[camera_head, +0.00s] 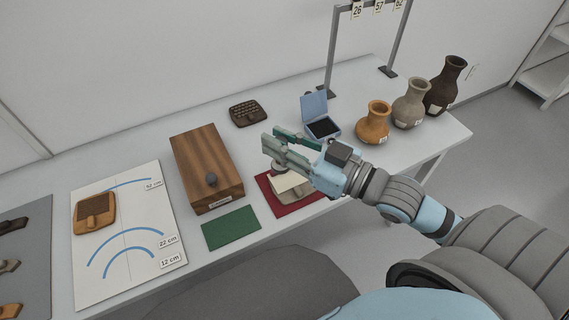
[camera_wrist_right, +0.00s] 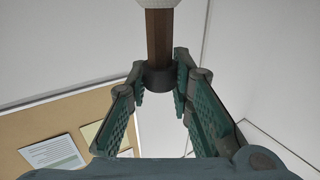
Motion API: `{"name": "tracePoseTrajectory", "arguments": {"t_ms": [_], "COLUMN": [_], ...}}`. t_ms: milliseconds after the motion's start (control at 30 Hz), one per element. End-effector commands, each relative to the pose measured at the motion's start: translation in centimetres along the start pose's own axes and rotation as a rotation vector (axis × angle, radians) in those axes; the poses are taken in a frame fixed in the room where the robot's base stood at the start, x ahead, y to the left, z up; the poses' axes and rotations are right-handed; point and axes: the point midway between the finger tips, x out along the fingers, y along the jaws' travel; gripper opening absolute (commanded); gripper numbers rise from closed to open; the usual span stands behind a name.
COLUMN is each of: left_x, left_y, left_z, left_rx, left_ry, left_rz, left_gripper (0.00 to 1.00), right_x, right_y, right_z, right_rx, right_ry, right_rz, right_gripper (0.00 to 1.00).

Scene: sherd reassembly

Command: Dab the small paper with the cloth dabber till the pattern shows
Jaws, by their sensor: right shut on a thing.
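The small paper (camera_head: 288,184) is a cream sheet lying over a tan piece on the red mat (camera_head: 317,206). No pattern can be made out on it at this size. My right gripper (camera_head: 277,150) is above the paper, reaching in from the right and partly covering it. In the right wrist view the gripper (camera_wrist_right: 159,100) is shut on the cloth dabber (camera_wrist_right: 159,35), around its dark collar; a brown handle and a pale rounded end show beyond. Whether the dabber touches the paper is hidden. An open blue case with a black pad (camera_head: 322,128) stands behind the gripper. My left gripper is out of view.
A wooden box (camera_head: 205,160) with a dark lump on it stands left of the red mat. A green mat (camera_head: 230,228) lies in front. A dark sherd (camera_head: 248,112) lies behind. Three vases (camera_head: 410,103) stand right. A white arc sheet (camera_head: 130,270) lies left.

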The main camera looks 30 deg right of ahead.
Motion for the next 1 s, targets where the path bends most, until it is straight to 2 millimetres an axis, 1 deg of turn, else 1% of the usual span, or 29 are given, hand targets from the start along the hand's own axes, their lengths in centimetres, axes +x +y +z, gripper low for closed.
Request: {"name": "tracePoseTrajectory", "arguments": {"t_ms": [33, 100, 200, 233, 300, 367, 467, 667, 800, 900, 1000], "left_x": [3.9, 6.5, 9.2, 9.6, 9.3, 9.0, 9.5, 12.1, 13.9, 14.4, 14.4], "left_y": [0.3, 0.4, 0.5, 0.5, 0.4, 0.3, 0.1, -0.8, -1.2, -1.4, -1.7], "left_z": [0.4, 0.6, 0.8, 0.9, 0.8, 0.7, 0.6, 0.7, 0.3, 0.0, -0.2], "left_rx": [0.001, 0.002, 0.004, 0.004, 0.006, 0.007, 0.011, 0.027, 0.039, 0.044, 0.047], "left_ry": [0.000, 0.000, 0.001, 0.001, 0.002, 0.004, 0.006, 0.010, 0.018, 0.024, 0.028], "left_rz": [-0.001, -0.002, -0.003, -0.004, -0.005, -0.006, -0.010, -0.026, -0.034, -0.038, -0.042], "left_gripper": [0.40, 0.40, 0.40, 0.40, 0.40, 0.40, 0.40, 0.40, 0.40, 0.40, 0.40], "right_x": [0.7, 1.7, 2.8, 3.0, 3.2, 3.1, 3.1, 3.1, 3.1, 3.1, 3.1], "right_y": [1.0, 2.7, 5.0, 5.8, 6.8, 6.9, 6.8, 6.8, 6.8, 6.8, 6.8], "right_z": [3.5, 5.6, 8.0, 8.6, 9.0, 9.0, 9.6, 12.4, 14.2, 14.8, 14.9], "right_rx": [-0.006, -0.003, 0.004, 0.006, 0.011, 0.012, 0.013, 0.013, 0.012, 0.012, 0.012], "right_ry": [0.000, -0.002, -0.001, -0.003, -0.004, -0.003, -0.002, -0.003, -0.003, -0.003, -0.003], "right_rz": [-0.001, 0.000, 0.006, 0.010, 0.016, 0.015, 0.012, 0.012, 0.012, 0.012, 0.012], "right_gripper": [0.00, 0.00, 0.00, 0.00, 0.00, 0.00, 0.00, 0.00, 0.00, 0.00, 0.00]}}
